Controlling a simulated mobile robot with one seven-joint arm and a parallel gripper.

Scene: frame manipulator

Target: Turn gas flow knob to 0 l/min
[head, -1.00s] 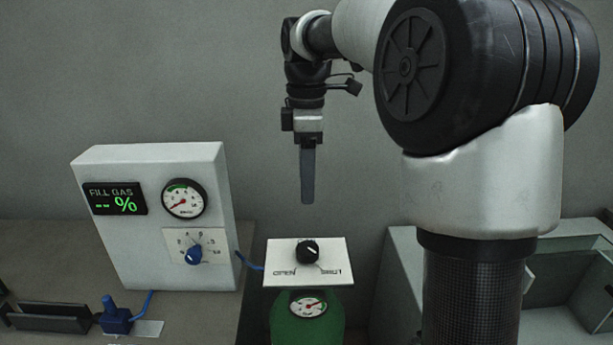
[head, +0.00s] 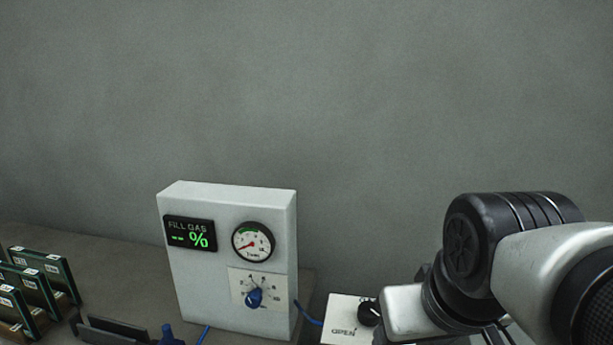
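The gas flow knob (head: 255,298) is blue and sits on a white dial plate on the front of the white gas box (head: 229,309). Its pointer angles toward the lower left, but the scale numbers are too small to read surely. Above it is a round gauge (head: 253,243) with a red needle pointing to the lower left. My arm is at the lower right, apart from the box. My gripper is not in view now.
A white plate (head: 344,318) with a black knob (head: 370,313) and the word OPEN stands right of the box, partly hidden by my arm. Blue hoses run low beside the box. Dark framed panels (head: 40,272) and a black holder (head: 110,330) are at the left.

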